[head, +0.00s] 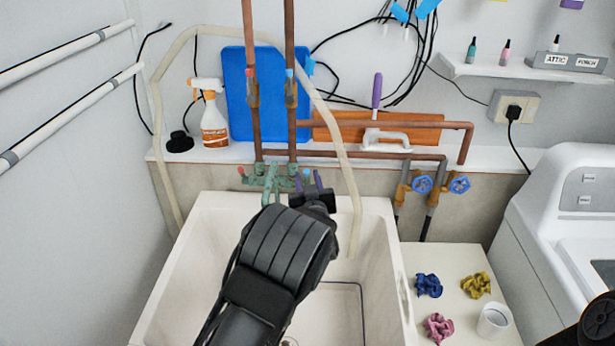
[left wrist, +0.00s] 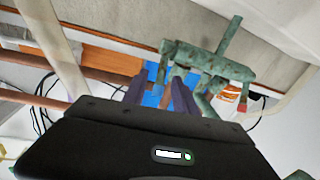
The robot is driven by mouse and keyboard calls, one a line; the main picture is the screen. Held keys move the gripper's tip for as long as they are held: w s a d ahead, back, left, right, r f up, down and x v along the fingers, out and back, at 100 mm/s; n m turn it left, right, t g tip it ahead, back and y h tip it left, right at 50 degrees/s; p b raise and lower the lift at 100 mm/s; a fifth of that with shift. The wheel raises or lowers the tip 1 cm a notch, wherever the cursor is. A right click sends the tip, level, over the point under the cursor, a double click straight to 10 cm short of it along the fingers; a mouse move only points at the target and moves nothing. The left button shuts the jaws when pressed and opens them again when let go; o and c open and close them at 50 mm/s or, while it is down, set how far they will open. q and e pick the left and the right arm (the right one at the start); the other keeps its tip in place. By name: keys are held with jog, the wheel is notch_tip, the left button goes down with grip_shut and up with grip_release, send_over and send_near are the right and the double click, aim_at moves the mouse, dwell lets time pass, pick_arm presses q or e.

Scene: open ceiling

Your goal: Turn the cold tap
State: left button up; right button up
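The old green tap (head: 272,178) is mounted at the back of the white sink, below two copper pipes. Its red-marked handle (head: 241,171) is on the left in the head view and on the right in the left wrist view (left wrist: 243,104). The cold tap's blue handle (left wrist: 153,72) shows in the left wrist view just beyond and between my fingertips. My left gripper (head: 309,177) points at the tap's right end, its two purple fingers apart around a visible gap. I cannot tell whether a finger touches the handle. My right gripper is not in view.
The white sink (head: 172,262) lies under my left arm. A pale hose (head: 340,150) loops over the tap and hangs close right of my gripper. Blue valve wheels (head: 422,184) are farther right. A spray bottle (head: 213,122) stands on the ledge. A white machine (head: 560,200) stands right.

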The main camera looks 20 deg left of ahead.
pick_arm(q)
jog(key=shift+w, duration=0.1)
jog(key=shift+c, duration=0.4)
grip_shut()
dwell(1.0)
